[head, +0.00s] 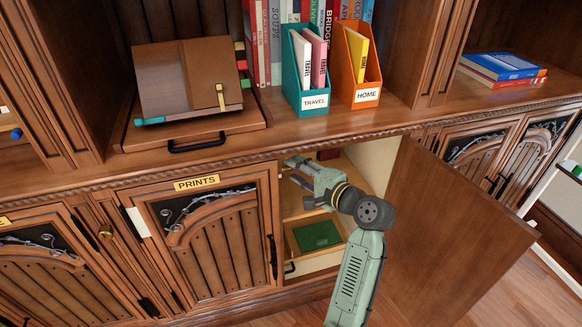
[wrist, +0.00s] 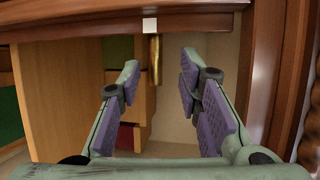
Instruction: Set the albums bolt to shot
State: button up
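My gripper (head: 294,172) reaches into the open cupboard right of the PRINTS door in the head view. In the wrist view my gripper (wrist: 160,82) is open, with its purple-padded fingers apart and nothing between them. A brass upright piece (wrist: 154,60), which looks like the bolt, shows beyond the fingertips, just left of the middle of the gap. It sits under the cupboard's top edge, below a small white square (wrist: 149,25). I see no contact with it. Its exact position, shot or drawn, cannot be told. No albums label is readable.
The open cupboard door (head: 450,235) stands to the right of my arm. Inside, a pulled-out drawer (head: 325,264) holds a green item (head: 318,235). The PRINTS door (head: 205,235) is shut on the left. Book holders (head: 306,85) stand on the ledge above.

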jog(key=v, duration=0.8)
jog(key=shift+s+d, duration=0.2)
jog(key=shift+s, duration=0.05)
